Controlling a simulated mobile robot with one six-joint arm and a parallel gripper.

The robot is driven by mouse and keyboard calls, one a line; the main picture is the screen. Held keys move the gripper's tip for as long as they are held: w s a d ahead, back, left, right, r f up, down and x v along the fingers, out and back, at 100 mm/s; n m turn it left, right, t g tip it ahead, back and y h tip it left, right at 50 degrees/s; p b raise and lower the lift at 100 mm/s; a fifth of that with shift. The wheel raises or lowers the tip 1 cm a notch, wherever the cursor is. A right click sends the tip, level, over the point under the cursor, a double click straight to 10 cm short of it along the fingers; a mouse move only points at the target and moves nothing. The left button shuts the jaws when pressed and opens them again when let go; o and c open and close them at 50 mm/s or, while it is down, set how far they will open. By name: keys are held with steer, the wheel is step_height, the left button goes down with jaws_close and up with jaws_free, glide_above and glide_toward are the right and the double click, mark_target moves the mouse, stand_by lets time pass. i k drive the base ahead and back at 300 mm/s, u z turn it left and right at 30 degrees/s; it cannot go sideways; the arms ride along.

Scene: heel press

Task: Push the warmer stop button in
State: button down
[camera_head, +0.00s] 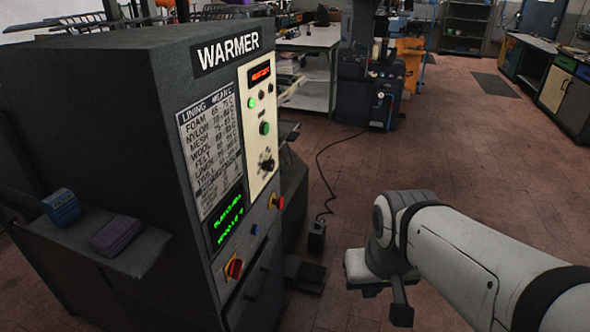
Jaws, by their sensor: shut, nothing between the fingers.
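The dark grey warmer cabinet (120,110) stands at the left, its front turned toward the right. A red mushroom-shaped button (279,202) on a yellow base sits at the right edge of its front, below the cream control panel (262,190); it looks like the stop button. A red switch (234,268) on a yellow plate sits lower left, and a small blue button (255,230) is between them. My gripper (400,312) is at the lower middle right, shut and empty, over the floor. It is well apart from the cabinet and points downward.
The cream panel also carries a green button (264,128) and a black knob (267,164). A side shelf (150,250) holds a blue box and a purple block. A pedal (306,274) and a corded black box (317,238) are on the floor. The floor between cabinet and arm looks otherwise clear.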

mark_target(279, 202)
steer(key=i, duration=1)
steer(key=z, duration=0.05)
